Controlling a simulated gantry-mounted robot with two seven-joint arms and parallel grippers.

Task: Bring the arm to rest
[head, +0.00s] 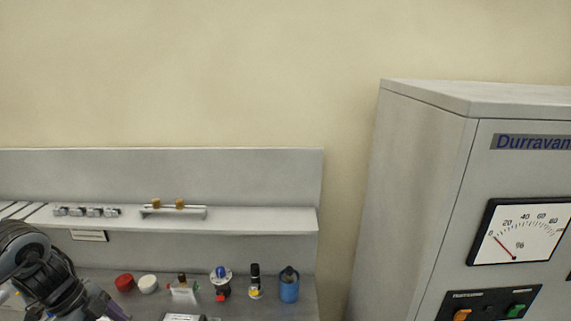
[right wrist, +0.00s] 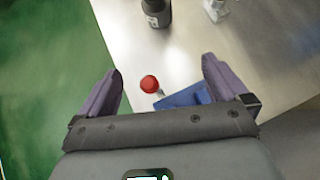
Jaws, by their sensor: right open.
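My right gripper (right wrist: 162,76) is open in the right wrist view, its two purple fingers wide apart with nothing gripped. It is over the edge of a grey metal surface. A round red cap or knob (right wrist: 149,84) and a flat blue piece (right wrist: 185,98) show between the fingers, apparently below them. In the head view a dark arm comes in from the left at the bottom corner.
A grey shelf (head: 260,219) runs above a bench with a red cap (head: 125,282), white cap (head: 148,283), small bottles and a blue container (head: 289,287). A grey cabinet (head: 420,180) stands right. A dark bottle (right wrist: 156,13) stands ahead; green floor (right wrist: 45,80) lies left.

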